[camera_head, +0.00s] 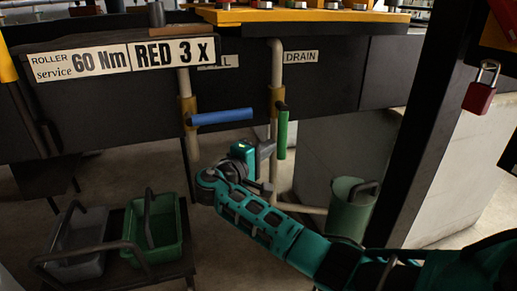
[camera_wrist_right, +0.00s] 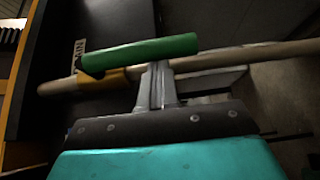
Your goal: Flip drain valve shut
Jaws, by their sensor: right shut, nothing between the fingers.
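The drain valve's green handle (camera_head: 283,135) hangs down along its pale pipe (camera_head: 276,65), below the DRAIN label (camera_head: 301,57). In the right wrist view the green handle (camera_wrist_right: 145,52) lies roughly in line with the pipe (camera_wrist_right: 240,56), pivoting near a brass-coloured body (camera_wrist_right: 116,76). My right gripper (camera_head: 270,148) is beside the handle's lower part. Its fingers (camera_wrist_right: 157,72) are shut with nothing between them, their tips close to the handle; I cannot tell whether they touch it. My left gripper is out of view.
A second valve with a blue handle (camera_head: 222,117) set crosswise is to the left. Green (camera_head: 172,238) and grey (camera_head: 78,235) buckets stand on a low dark platform. A green can (camera_head: 350,210) stands right of the pipe. A dark post (camera_head: 427,130) and red padlock (camera_head: 480,95) are at right.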

